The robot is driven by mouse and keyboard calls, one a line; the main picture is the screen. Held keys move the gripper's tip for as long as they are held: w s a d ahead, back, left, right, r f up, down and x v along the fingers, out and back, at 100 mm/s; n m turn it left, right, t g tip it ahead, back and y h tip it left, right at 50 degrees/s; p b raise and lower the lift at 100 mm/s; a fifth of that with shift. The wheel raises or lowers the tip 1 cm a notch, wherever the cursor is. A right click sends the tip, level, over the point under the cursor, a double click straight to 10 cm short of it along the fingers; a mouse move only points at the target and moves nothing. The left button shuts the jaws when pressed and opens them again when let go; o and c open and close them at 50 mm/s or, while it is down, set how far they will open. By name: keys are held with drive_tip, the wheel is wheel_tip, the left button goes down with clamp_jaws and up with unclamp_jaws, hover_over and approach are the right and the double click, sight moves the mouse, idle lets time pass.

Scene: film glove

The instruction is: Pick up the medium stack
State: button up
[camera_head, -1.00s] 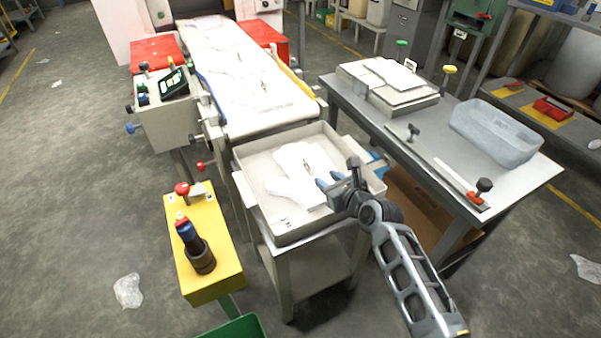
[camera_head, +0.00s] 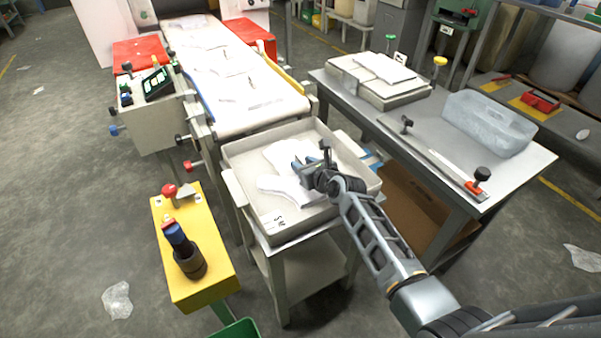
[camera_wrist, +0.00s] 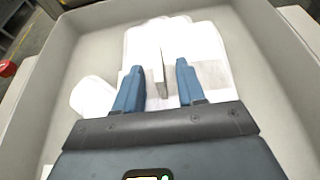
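White film gloves lie as a stack (camera_head: 289,166) in the grey tray (camera_head: 240,152) at the end of the conveyor; the stack also shows in the wrist view (camera_wrist: 192,48). I cannot tell from these frames which size it is. My gripper (camera_head: 303,168) is inside the tray area, over the stack. In the wrist view my gripper (camera_wrist: 158,80) has its two blue fingers apart, with a thin upright grey-white piece on the stack between them. The fingers do not visibly press on it. Part of the stack is hidden behind my gripper.
The conveyor (camera_head: 255,108) carries more white gloves behind the tray. A table on the right (camera_head: 425,128) holds a clear bin (camera_head: 490,125) and a flat press-like box (camera_head: 400,95). A yellow control post (camera_head: 205,275) stands left of the tray. The tray walls surround my gripper.

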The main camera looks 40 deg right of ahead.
clamp_jaws()
idle(0.3)
drive_tip(key=shift+r, duration=0.15)
